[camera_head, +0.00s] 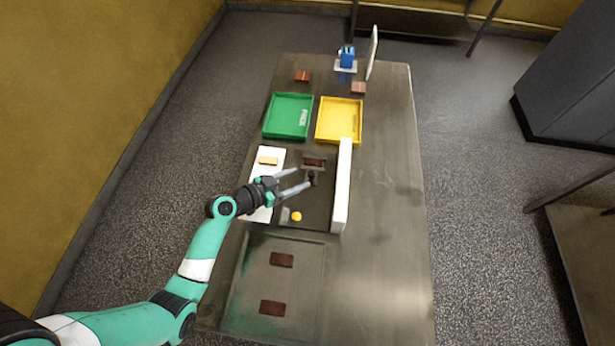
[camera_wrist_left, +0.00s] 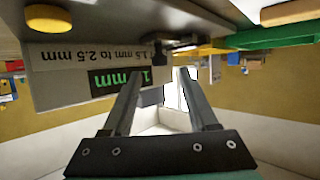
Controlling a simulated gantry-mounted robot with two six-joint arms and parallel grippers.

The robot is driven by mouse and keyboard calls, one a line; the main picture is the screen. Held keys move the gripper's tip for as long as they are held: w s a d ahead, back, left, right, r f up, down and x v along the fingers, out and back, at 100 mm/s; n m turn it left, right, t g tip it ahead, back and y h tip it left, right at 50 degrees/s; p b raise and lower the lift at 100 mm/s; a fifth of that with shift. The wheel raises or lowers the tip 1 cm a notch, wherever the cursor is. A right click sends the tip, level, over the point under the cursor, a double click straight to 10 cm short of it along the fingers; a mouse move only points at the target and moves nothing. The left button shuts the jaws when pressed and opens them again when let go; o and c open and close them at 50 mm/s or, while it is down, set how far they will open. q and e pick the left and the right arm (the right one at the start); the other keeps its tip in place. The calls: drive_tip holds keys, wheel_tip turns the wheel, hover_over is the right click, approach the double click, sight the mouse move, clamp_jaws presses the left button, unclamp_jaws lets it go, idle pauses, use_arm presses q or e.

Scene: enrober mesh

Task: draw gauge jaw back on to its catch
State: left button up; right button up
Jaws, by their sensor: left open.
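The gauge is a dark plate (camera_head: 318,212) on the table, with a small black knob (camera_head: 311,177) and a yellow button (camera_head: 296,216). A dark reddish piece (camera_head: 314,161) lies at its far end. My left gripper (camera_head: 303,178) is open and reaches over the gauge from the left, its fingertips close to the knob. In the left wrist view, which is upside down, the knob (camera_wrist_left: 160,47) shows just beyond the gap between the open fingers (camera_wrist_left: 158,73). The yellow button (camera_wrist_left: 47,17) and a green-lettered display (camera_wrist_left: 118,79) show there too. My right gripper is not in view.
A green tray (camera_head: 289,95) and a yellow tray (camera_head: 357,137) lie beyond. A white mat (camera_head: 256,190) is at left. A recessed plate (camera_head: 250,285) with two dark pieces lies nearer. The table's right side is clear.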

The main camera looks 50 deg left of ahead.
sight(310, 174)
use_arm(q)
drive_tip(key=x, duration=0.4)
drive_tip(key=shift+w+d+f+b, duration=0.1)
drive_tip(key=shift+w+b, duration=0.2)
drive_tip(key=shift+b, duration=0.05)
drive_tip(key=shift+c, duration=0.2)
clamp_jaws()
idle(0.5)
idle(0.3)
